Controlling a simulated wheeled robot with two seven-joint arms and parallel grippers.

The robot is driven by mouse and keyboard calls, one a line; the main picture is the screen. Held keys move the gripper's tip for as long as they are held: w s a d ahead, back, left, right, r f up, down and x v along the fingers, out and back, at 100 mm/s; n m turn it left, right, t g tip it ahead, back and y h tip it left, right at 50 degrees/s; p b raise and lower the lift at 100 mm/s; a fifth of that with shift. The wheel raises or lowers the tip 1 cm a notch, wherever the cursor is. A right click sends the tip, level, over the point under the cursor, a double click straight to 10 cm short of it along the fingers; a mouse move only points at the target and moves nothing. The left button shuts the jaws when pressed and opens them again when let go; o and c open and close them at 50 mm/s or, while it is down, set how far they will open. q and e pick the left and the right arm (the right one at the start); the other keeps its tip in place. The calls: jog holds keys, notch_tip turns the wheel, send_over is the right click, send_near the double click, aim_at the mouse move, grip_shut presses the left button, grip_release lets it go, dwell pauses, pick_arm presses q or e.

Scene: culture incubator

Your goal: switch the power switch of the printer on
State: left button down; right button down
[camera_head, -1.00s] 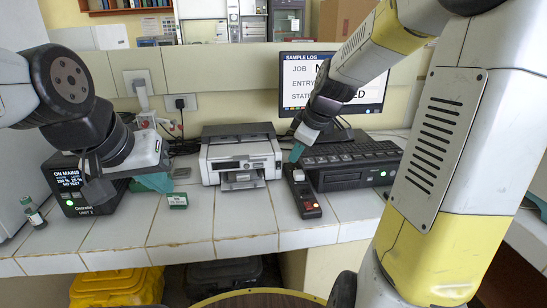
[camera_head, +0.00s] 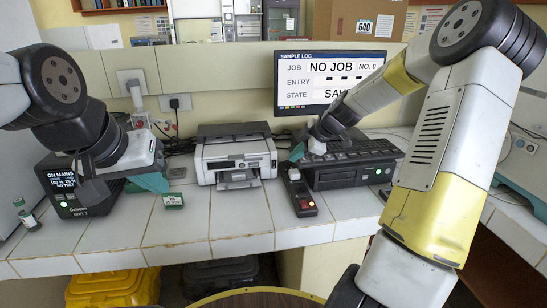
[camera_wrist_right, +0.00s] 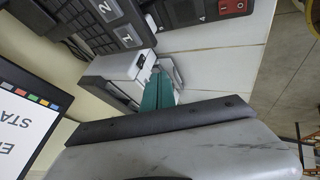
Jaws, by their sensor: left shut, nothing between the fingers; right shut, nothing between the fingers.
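The white and grey printer (camera_head: 236,162) stands on the tiled counter, left of centre; part of it also shows in the right wrist view (camera_wrist_right: 122,68). I cannot make out its power switch. My right gripper (camera_head: 297,152), with teal fingertips, is shut and empty above the far end of the box, right of the printer. The teal fingers also show in the wrist view (camera_wrist_right: 158,91). My left gripper (camera_head: 152,182) is shut and empty, left of the printer.
A black keyboard unit (camera_head: 350,163) sits right of the box, with a monitor (camera_head: 325,80) behind. A black power unit (camera_head: 68,190) and a small vial (camera_head: 27,215) are at left. The front tiles are mostly clear.

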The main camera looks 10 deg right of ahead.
aim_at(273, 161)
jog(key=x, duration=1)
jog(key=shift+a+f, duration=0.1)
jog(key=shift+f, duration=0.05)
jog(key=shift+w+r, duration=0.2)
jog(key=shift+w, duration=0.8)
jog(key=shift+w+r, duration=0.25)
jog(key=shift+w, duration=0.75)
jog(key=shift+w+r, duration=0.1)
jog(key=shift+w, duration=0.2)
jog(key=shift+r, duration=0.15)
jog(key=shift+r, duration=0.65)
